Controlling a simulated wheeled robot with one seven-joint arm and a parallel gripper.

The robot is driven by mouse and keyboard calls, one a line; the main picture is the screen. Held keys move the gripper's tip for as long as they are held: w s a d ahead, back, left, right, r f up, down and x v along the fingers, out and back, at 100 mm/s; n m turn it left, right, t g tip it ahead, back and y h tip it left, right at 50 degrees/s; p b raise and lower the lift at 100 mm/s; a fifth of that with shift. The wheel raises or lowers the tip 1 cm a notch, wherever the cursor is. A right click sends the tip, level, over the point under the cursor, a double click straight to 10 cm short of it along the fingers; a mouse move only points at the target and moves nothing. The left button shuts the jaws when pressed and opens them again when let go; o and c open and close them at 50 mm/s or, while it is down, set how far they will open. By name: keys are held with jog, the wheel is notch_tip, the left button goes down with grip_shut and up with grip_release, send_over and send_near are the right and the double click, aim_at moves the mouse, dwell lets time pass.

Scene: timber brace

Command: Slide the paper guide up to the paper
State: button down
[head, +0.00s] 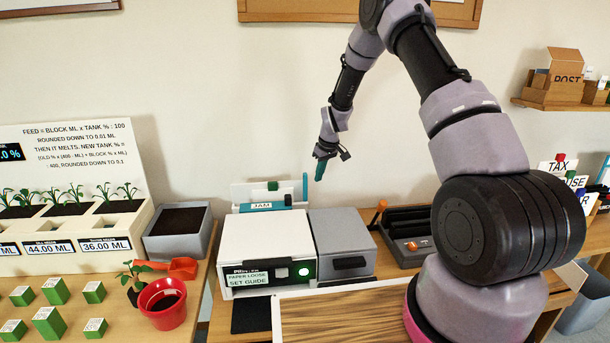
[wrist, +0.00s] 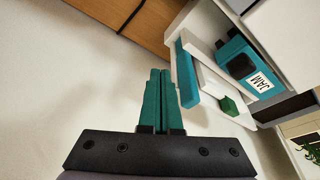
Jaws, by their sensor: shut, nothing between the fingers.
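The white printer (head: 262,240) stands on the table; its front label reads "PAPER LOOSE SET GUIDE". A pale tray with white sheets (head: 250,193) rises at its back. An upright teal bar, which looks like the paper guide (head: 305,188), stands at the tray's right end. It also shows in the wrist view (wrist: 187,75), beside the white sheets (wrist: 215,82), apparently with a gap. My gripper (head: 320,172) is shut and empty, just right of the guide and slightly above its top. Its teal fingers (wrist: 162,98) are together and appear apart from the guide.
A teal part labelled JAM (head: 262,206) lies in front of the tray. A small green block (head: 273,185) is on the tray. A grey box (head: 342,243) adjoins the printer's right side. A dark device with an orange knob (head: 405,235) stands further right. The wall is close behind.

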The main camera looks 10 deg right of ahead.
jog(key=shift+a, duration=0.3)
jog(key=shift+a, duration=0.35)
jog(key=shift+a, duration=0.4)
